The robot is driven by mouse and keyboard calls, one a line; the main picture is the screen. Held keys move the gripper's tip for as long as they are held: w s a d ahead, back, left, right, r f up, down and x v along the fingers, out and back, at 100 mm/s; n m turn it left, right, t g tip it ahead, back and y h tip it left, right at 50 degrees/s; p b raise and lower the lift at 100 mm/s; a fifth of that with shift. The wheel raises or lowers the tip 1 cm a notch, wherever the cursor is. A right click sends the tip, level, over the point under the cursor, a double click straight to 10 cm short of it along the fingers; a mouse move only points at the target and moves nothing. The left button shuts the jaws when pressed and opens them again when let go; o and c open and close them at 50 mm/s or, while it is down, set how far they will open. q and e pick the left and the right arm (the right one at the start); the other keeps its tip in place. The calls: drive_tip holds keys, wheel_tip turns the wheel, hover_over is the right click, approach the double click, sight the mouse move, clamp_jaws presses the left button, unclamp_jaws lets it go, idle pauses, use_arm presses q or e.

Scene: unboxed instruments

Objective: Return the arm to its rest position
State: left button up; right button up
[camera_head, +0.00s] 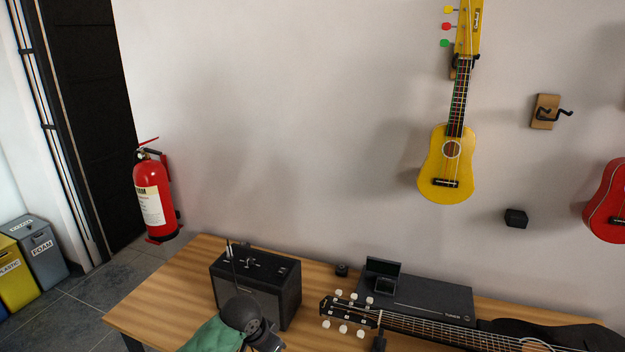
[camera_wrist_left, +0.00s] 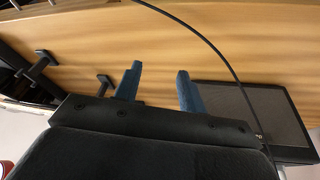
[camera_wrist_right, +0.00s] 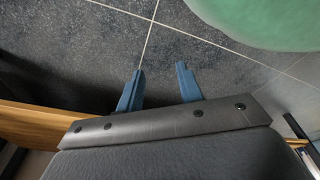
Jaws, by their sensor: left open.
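My left gripper (camera_wrist_left: 158,76) shows in the left wrist view. Its two blue fingers are apart with nothing between them, over the wooden table (camera_wrist_left: 150,45). A black amplifier (camera_wrist_left: 250,115) is to the right of the fingers in that view, and a thin black cable runs past them. My right gripper (camera_wrist_right: 160,78) shows in the right wrist view. Its blue fingers are apart and empty, above the dark tiled floor (camera_wrist_right: 90,45). I cannot make out either gripper in the head view.
The table (camera_head: 165,290) bears the amplifier (camera_head: 255,280), a black box (camera_head: 430,295) and a guitar (camera_head: 440,331). A green object (camera_head: 208,338) is at the bottom edge. A yellow ukulele (camera_head: 446,165) and a fire extinguisher (camera_head: 152,195) are on the wall.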

use_arm(q)
drive_tip(key=s+a+f+n+y, duration=0.15)
drive_tip(key=s+a, duration=0.25)
drive_tip(key=s, duration=0.6)
drive_tip(key=s+a+f+n+t, duration=0.1)
drive_tip(key=s+a+f+n, duration=0.2)
drive_tip(key=s, duration=0.7)
drive_tip(key=s+a+f+n+y, duration=0.1)
drive_tip(key=s+a+f, duration=0.1)
drive_tip(key=s+a, duration=0.5)
drive_tip(key=d+f+b, duration=0.1)
drive_tip(key=d+f, duration=0.1)
drive_tip(key=f, duration=1.2)
drive_tip(key=d+f+b, duration=0.1)
drive_tip(key=d+f, duration=0.1)
drive_tip(key=f, duration=1.2)
drive_tip(key=s+f, duration=0.4)
drive_tip(key=f, duration=0.8)
drive_tip(key=s+f+g+b, duration=0.1)
drive_tip(key=s+f, duration=0.3)
drive_tip(key=f, duration=0.8)
drive_tip(key=shift+s+d+g, duration=0.2)
drive_tip(key=shift+d+g, duration=0.05)
drive_tip(key=shift+g, duration=0.05)
use_arm(e)
drive_tip(key=w+a+r, duration=0.3)
drive_tip(key=w+r, duration=0.1)
drive_tip(key=r, duration=0.2)
drive_tip(key=shift+w+a+r, duration=0.2)
drive_tip(key=shift+a+r, duration=0.05)
